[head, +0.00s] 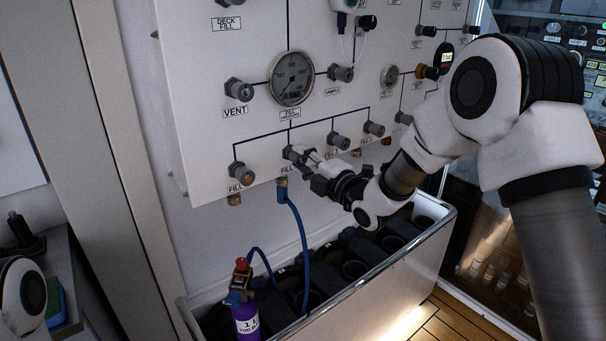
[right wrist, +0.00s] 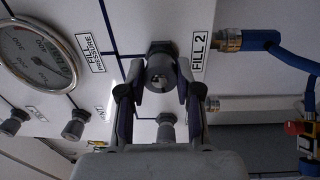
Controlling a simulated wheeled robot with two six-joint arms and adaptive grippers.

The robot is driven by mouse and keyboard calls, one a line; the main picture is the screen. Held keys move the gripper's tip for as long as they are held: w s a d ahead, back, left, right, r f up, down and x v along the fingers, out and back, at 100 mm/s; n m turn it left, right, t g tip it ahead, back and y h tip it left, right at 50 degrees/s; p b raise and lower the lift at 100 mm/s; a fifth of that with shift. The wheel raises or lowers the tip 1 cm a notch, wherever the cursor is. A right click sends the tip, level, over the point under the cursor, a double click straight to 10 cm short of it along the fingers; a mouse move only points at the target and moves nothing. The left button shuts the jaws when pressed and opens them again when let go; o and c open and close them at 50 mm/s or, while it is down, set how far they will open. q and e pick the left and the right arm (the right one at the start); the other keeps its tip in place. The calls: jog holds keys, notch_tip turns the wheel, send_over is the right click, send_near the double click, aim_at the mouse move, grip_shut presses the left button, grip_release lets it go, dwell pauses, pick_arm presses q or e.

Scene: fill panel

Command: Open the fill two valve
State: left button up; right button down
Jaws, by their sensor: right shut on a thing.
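The fill two valve is a small grey knob (right wrist: 160,73) on the white panel, beside the "FILL 2" label (right wrist: 199,50) in the right wrist view. In the head view the knob (head: 291,152) is partly hidden by my right gripper. My right gripper (right wrist: 158,88) has its two fingers on either side of the knob and is shut on it. In the head view the right gripper (head: 308,162) reaches the panel from the right. My left gripper is not in view; part of my left arm shows at the lower left.
A blue hose (head: 297,220) hangs from the fitting below the valve to a purple cylinder (head: 246,318) in a white-sided trough (head: 400,262). Another fill knob (head: 237,170) is close on the left, and more knobs (head: 338,141) are on the right. A pressure gauge (head: 292,78) is above.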

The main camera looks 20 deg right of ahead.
jog(key=n+b, duration=0.3)
jog(key=b, duration=0.1)
jog(key=n+b, duration=0.4)
jog(key=b, duration=0.1)
jog(key=n+b, duration=0.3)
jog(key=b, duration=0.1)
jog(key=shift+f+y+b, duration=0.3)
jog(key=n+g+b, duration=0.1)
jog(key=n+b, duration=0.8)
jog(key=b, duration=0.3)
jog(key=shift+r+n, duration=0.1)
jog(key=shift+n, duration=0.2)
jog(key=shift+r+n+b, duration=0.2)
jog(key=shift+n+b, duration=1.25)
jog(key=shift+n, duration=0.05)
jog(key=c, duration=0.8)
grip_release()
